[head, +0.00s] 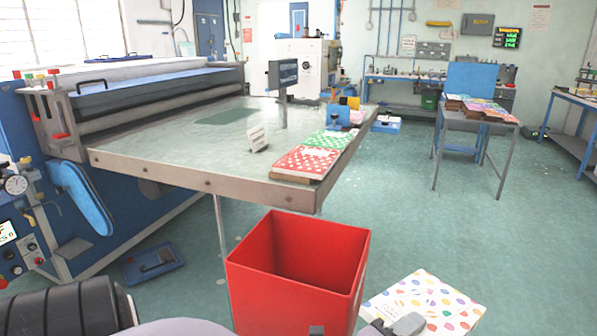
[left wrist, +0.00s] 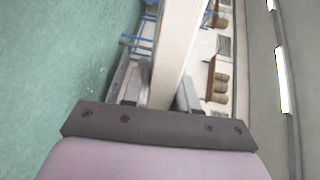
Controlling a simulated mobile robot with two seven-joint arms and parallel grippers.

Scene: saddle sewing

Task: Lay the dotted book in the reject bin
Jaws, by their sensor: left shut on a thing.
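The dotted book (head: 428,302), white with multicoloured dots, is at the lower right of the head view, to the right of the bin and apart from its opening. My left gripper (head: 393,325) is shut on its near edge. In the left wrist view the book (left wrist: 178,50) shows nearly edge-on between the fingers of the left gripper (left wrist: 158,97). The red reject bin (head: 300,262) stands open-topped at bottom centre, its visible inside empty; its floor is partly hidden. My right gripper is not identifiable in view.
A stand (head: 470,117) with more books is at the back right. Floor is clear on the right.

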